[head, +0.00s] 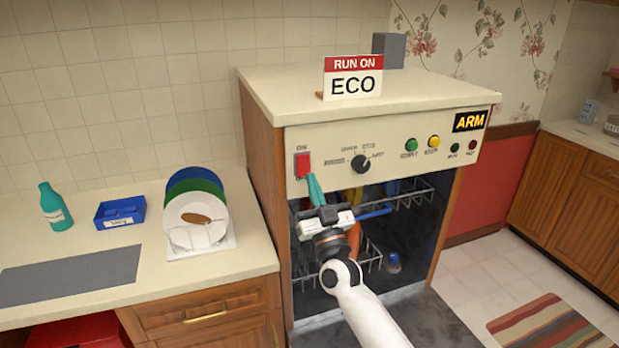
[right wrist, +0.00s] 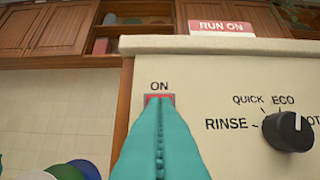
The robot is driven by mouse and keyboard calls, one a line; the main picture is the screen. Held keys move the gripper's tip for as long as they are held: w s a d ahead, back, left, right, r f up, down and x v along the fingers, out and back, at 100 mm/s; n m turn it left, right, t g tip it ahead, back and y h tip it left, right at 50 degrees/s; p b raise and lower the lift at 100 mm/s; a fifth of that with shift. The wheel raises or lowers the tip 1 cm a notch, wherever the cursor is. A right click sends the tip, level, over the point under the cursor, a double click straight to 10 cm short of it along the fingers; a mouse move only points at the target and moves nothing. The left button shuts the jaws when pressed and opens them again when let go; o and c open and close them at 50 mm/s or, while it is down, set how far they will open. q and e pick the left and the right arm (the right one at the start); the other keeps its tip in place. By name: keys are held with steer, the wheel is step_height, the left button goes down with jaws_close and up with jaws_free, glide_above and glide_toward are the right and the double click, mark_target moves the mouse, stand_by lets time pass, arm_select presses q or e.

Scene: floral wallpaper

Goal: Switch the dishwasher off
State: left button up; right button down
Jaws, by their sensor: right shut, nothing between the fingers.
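The dishwasher (head: 400,139) has a cream control panel, and its front stands open below the panel. Its red power switch (head: 302,164) is at the panel's left end. In the right wrist view the label above the switch (right wrist: 165,98) reads ON. My right gripper (head: 316,189) is shut and empty, with teal fingers just below the switch in the head view. In the right wrist view the fingertips (right wrist: 158,102) overlap the lower part of the switch; I cannot tell whether they touch it. My left gripper is not in view.
A black programme dial (head: 361,163) is right of the switch, with green and yellow buttons (head: 411,145) further right. A RUN ON ECO sign (head: 353,77) stands on top. A dish rack (head: 405,200) shows inside. Plates (head: 195,215), a blue box (head: 120,212) and a teal bottle (head: 55,206) stand on the left counter.

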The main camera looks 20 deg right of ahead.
mark_target(303, 165)
steer(key=shift+w+f, duration=0.2)
steer(key=shift+w, duration=0.5)
steer(key=shift+w+f, duration=0.15)
steer(key=shift+w, duration=0.5)
